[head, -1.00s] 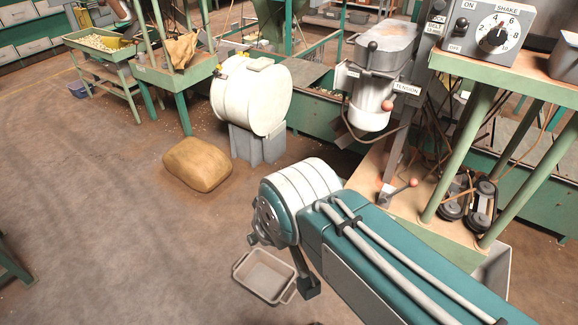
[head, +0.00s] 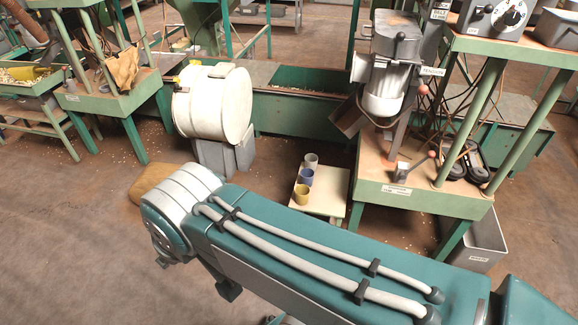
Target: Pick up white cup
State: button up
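The white cup (head: 311,161) looks pale grey-white and stands at the back of a short row of three cups. A blue cup (head: 306,176) stands just in front of it, and a yellow cup (head: 301,194) is nearest. All three appear upright on a low, light wooden stand (head: 322,207) beyond my arm. My teal arm crosses the lower part of the head view, in front of the stand. My gripper's fingers do not show, so its state is hidden. Nothing visible touches the cups.
A white drum (head: 212,103) on a grey base stands left of the cups. A green-legged workbench (head: 420,190) with a grey machine (head: 392,70) stands close on the right. A brown sack (head: 150,180) lies partly behind my arm. A grey bin (head: 480,240) is under the bench.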

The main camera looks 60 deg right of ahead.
aim_at(311, 160)
jog(key=i+j, duration=0.3)
jog(key=i, duration=0.2)
jog(key=i+l+z, duration=0.2)
jog(key=i+l, duration=0.15)
jog(key=i+l+z, duration=0.25)
jog(key=i, duration=0.25)
jog(key=i+l+z, duration=0.1)
jog(key=l+z, duration=0.25)
jog(key=i+l+z, duration=0.15)
jog(key=z, duration=0.15)
jog(key=l+z, duration=0.25)
jog(key=k+l+z, duration=0.1)
jog(key=l+z, duration=0.15)
jog(key=l, duration=0.2)
jog(key=i+l+z, duration=0.1)
jog(key=z, duration=0.35)
jog(key=i+j+z, duration=0.1)
jog(key=z, duration=0.15)
jog(key=l, duration=0.1)
